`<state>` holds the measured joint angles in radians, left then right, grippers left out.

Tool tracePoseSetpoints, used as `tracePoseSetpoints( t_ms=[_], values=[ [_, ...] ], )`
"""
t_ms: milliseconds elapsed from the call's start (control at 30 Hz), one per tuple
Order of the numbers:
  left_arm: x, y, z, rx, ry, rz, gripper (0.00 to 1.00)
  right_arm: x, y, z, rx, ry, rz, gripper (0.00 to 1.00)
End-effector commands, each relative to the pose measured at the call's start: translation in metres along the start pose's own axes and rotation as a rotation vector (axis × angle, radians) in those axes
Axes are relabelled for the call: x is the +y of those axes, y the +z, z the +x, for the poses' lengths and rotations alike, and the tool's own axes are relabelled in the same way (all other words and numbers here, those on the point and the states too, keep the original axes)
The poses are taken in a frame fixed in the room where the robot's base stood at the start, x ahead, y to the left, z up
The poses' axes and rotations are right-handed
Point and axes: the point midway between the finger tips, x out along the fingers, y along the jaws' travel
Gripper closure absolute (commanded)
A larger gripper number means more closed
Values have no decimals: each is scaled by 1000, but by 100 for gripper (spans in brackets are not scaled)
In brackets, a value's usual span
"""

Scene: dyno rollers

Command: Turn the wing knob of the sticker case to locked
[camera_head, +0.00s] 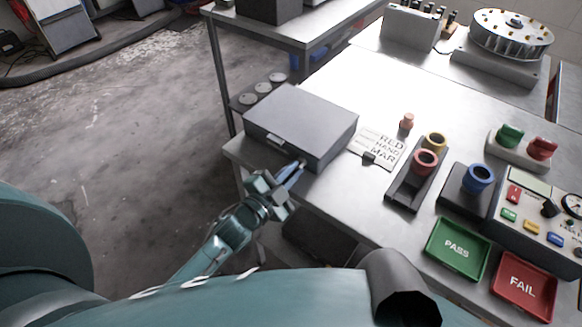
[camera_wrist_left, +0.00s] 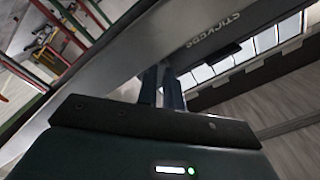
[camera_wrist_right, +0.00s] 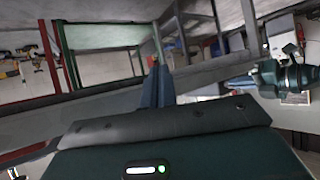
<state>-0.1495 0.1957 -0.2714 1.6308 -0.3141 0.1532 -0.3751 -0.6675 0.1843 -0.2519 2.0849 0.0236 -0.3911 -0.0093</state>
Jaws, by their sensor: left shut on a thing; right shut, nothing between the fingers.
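The sticker case is a closed grey box (camera_head: 300,118) near the table's left front corner. Its front face with the word STICKERS also shows in the left wrist view (camera_wrist_left: 165,50). My left gripper (camera_head: 300,166) reaches the right part of the front face. Its fingers (camera_wrist_left: 162,88) are close together and shut at the wing knob. The knob is hidden by the fingers, so I cannot tell its angle. My right gripper (camera_wrist_right: 155,85) is shut and empty in its wrist view, away from the case; it does not show in the head view.
Further right are a dark holder (camera_head: 405,188) with ringed cups, a blue cup (camera_head: 479,177), a green PASS tray (camera_head: 458,249), a red FAIL tray (camera_head: 523,286) and a control box.

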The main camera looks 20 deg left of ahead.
Motion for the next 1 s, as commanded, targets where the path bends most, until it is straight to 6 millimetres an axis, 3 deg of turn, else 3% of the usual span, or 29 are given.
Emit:
tracePoseSetpoints(
  t_ms=[600,1000],
  values=[
    [-1,0,0,-2,1,-569,100,9,-3,-8,-45,34,24,100],
    [0,1,0,-3,1,-795,100,9,0,-9,-64,40,34,100]
  ],
)
